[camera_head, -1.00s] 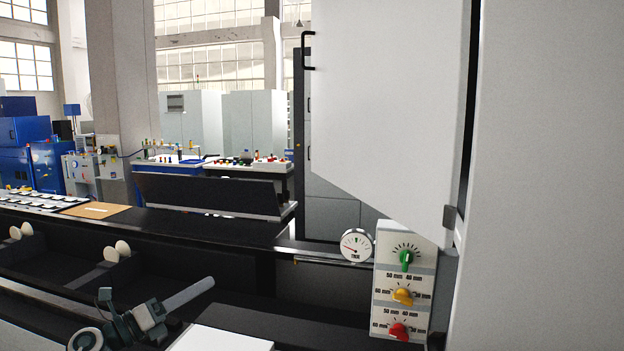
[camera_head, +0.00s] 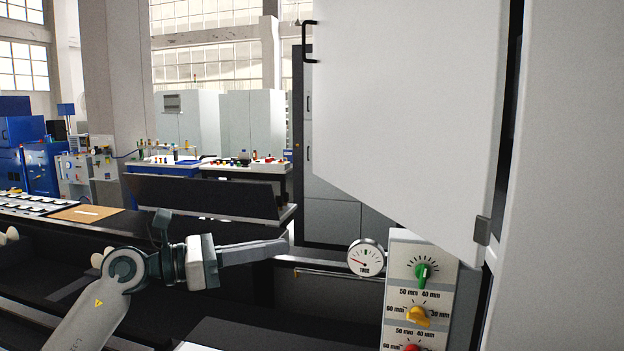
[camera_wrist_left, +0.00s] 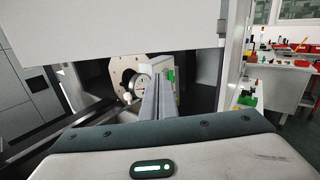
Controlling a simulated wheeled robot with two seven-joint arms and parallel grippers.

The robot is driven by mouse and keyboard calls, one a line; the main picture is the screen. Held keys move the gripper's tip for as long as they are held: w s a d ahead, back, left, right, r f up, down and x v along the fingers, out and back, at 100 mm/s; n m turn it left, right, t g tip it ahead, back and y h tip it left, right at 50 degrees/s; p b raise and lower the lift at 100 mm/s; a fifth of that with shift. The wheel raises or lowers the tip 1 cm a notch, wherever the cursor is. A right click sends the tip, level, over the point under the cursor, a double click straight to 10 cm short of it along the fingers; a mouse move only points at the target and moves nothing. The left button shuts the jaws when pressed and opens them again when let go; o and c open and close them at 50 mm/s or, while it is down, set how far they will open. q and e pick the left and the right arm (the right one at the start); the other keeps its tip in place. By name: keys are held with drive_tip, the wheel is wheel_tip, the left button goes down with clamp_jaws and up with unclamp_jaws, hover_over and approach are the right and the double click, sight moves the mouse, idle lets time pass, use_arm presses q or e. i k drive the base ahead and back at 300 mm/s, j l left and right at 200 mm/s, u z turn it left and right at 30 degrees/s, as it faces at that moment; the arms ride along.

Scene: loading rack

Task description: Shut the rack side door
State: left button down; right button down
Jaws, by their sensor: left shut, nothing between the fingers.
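The rack side door (camera_head: 405,120) is a large white panel that stands swung open at the upper right in the head view. Its black handle (camera_head: 307,42) is on its left edge, and a grey hinge (camera_head: 482,231) shows at its lower right corner. In the left wrist view the door (camera_wrist_left: 110,28) crosses the top of the picture. My left gripper (camera_head: 284,246) is shut and empty, pointing right, below and left of the door and apart from it. Its fingers also show in the left wrist view (camera_wrist_left: 157,82). My right gripper is not in view.
A round gauge (camera_head: 366,258) and a panel with green, yellow and red knobs (camera_head: 420,290) sit below the door. The white rack wall (camera_head: 575,180) fills the right side. A bench with small parts (camera_head: 210,165) stands behind. Open air lies left of the handle.

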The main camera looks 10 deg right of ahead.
sight(408, 96)
drive_tip(key=i, duration=1.65)
